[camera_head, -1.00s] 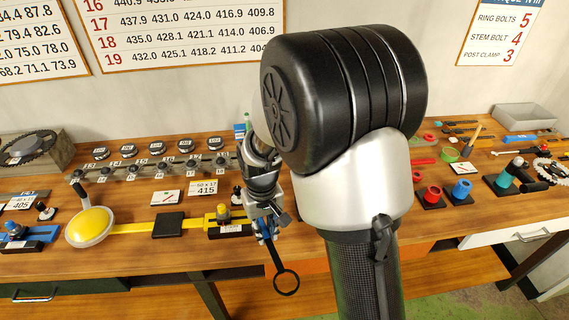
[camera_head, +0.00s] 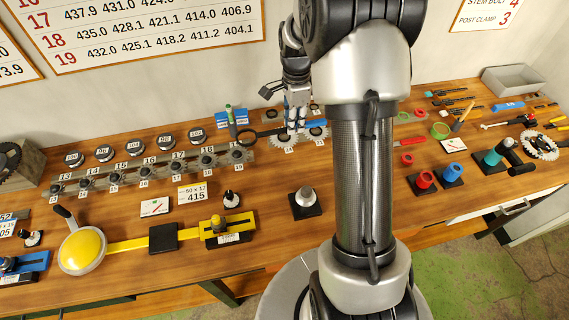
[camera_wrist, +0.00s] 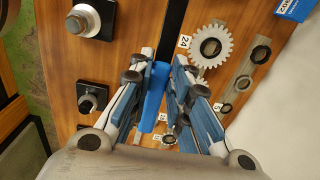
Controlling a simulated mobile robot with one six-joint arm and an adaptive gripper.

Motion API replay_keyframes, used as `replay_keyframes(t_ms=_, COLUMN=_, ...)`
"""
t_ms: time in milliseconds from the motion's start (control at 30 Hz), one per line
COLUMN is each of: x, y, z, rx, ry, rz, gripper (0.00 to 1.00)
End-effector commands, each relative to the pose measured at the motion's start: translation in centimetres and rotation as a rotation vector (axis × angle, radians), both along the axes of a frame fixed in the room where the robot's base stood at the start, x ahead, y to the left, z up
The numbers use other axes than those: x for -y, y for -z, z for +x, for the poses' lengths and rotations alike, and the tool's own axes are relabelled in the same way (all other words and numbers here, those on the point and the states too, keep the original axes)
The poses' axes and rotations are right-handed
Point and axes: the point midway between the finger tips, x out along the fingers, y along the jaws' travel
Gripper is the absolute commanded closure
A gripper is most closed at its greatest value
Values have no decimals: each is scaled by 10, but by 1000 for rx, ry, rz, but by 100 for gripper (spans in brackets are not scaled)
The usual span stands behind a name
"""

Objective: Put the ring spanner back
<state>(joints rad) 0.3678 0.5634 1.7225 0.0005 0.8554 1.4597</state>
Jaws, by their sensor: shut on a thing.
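The ring spanner (camera_head: 268,131) has a black ring and shaft, with the ring pointing left in the head view. My gripper (camera_head: 296,122) is shut on its blue handle, over the back of the bench near white gears (camera_head: 312,135). In the wrist view, the blue handle (camera_wrist: 154,96) lies between the fingers of my gripper (camera_wrist: 164,68). The black shaft (camera_wrist: 175,30) runs up out of the picture, so the ring is hidden there. The spanner appears to be above the bench; I cannot tell whether it touches anything.
A numbered row of small sprockets (camera_head: 145,172) runs left of the gripper. A green-topped bottle (camera_head: 230,120) stands close to the ring. A grey knob on a black base (camera_head: 305,200) stands in front. Red and blue cups (camera_head: 425,181) stand right, and clear wood lies mid-bench.

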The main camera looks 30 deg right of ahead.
Motion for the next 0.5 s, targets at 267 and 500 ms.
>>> replay_keyframes(t_ms=267, x=2, y=60, z=-2, rx=-7, ry=26, rz=3, gripper=100)
replay_keyframes(t_ms=500, x=2, y=123, z=-1, rx=-5, ry=24, rz=2, gripper=100)
